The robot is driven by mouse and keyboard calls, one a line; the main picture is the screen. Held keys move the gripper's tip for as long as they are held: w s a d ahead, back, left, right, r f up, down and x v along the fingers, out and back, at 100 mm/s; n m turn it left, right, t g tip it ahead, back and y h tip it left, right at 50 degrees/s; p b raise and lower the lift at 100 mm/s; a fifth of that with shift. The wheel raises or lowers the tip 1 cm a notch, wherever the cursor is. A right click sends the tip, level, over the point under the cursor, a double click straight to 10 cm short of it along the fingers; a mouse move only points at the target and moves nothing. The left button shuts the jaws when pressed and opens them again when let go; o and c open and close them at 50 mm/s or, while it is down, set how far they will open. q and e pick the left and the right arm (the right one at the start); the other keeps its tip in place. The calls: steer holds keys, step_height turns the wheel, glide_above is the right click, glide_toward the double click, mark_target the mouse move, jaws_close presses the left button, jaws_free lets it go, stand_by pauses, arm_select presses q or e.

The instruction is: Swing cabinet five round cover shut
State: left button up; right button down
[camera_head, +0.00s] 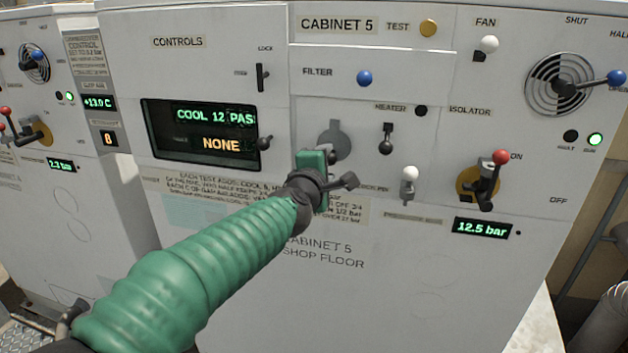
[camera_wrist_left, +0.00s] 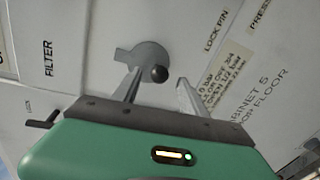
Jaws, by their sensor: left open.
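A grey round cover (camera_head: 336,138) with a small tab sits on the front of cabinet 5 (camera_head: 420,270), below the filter label. My right gripper is not in view.
A controls display (camera_head: 202,133) is left of the gripper. A heater lever (camera_head: 386,140), a white-knobbed lever (camera_head: 409,182) and a red-knobbed isolator handle (camera_head: 490,180) stick out to the right. The lower cabinet front is flat and clear.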

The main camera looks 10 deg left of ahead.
arm_select(q)
steer(key=s+r+p, duration=0.1)
steer(key=s+r, duration=0.1)
steer(key=s, duration=1)
steer(key=shift+s, duration=0.15)
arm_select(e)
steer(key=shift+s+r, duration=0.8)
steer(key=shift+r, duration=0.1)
arm_select(q)
steer(key=s+a+f+m+g, duration=0.1)
steer(key=s+f+m+g, duration=0.2)
steer(key=f, duration=0.6)
steer(key=s+a+f+m+g, duration=0.1)
steer(key=f+m+g, duration=0.1)
steer(key=f+m, duration=0.45)
steer(key=s+a+f+m+g, duration=0.1)
steer(key=s+f+m+g, duration=0.15)
steer(key=f, duration=0.85)
steer(key=s+a+f+m+g, duration=0.2)
steer(key=s+f+m+g, duration=0.1)
steer(key=s+f, duration=0.3)
steer(key=s+a+f+m+g, duration=0.2)
steer(key=s+f+m+g, duration=0.1)
steer(key=s+f, duration=0.4)
steer(key=shift+s+a+m+y, duration=0.25)
steer(key=shift+s+m+y, duration=0.15)
steer(key=shift+s, duration=0.2)
steer(key=shift+w, duration=0.1)
